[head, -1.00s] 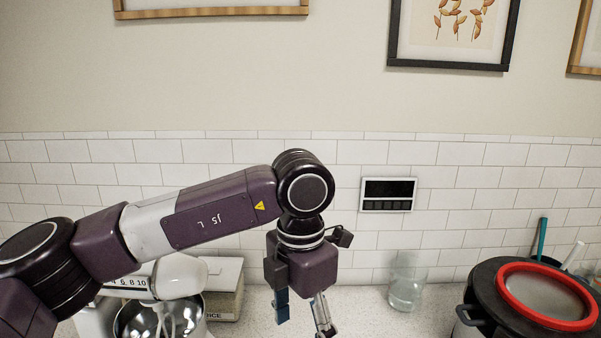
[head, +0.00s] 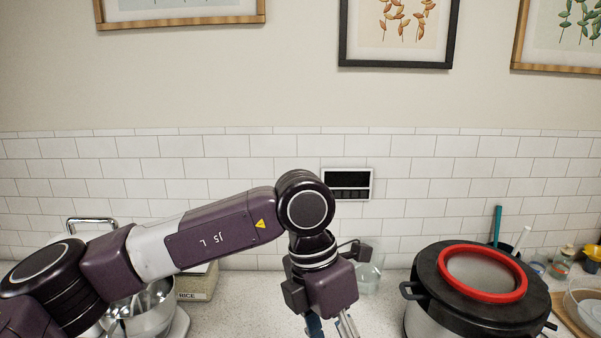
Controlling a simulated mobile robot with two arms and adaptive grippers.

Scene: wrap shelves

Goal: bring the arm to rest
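My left arm reaches in from the left in the head view, bent down at the wrist. My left gripper (head: 330,326) points down over the counter, left of the black pot. Its fingers are cut off by the bottom edge, so I cannot tell whether it is open or shut. I see nothing held in the visible part. My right arm and gripper are not in view.
A black-lidded pot (head: 427,275) with a red ring stands on the right. A glass (head: 371,272) is behind my gripper. A rice box (head: 196,283) and a mixer bowl (head: 150,312) are on the left. Bowls and bottles sit at far right. Some counter (head: 245,300) is bare.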

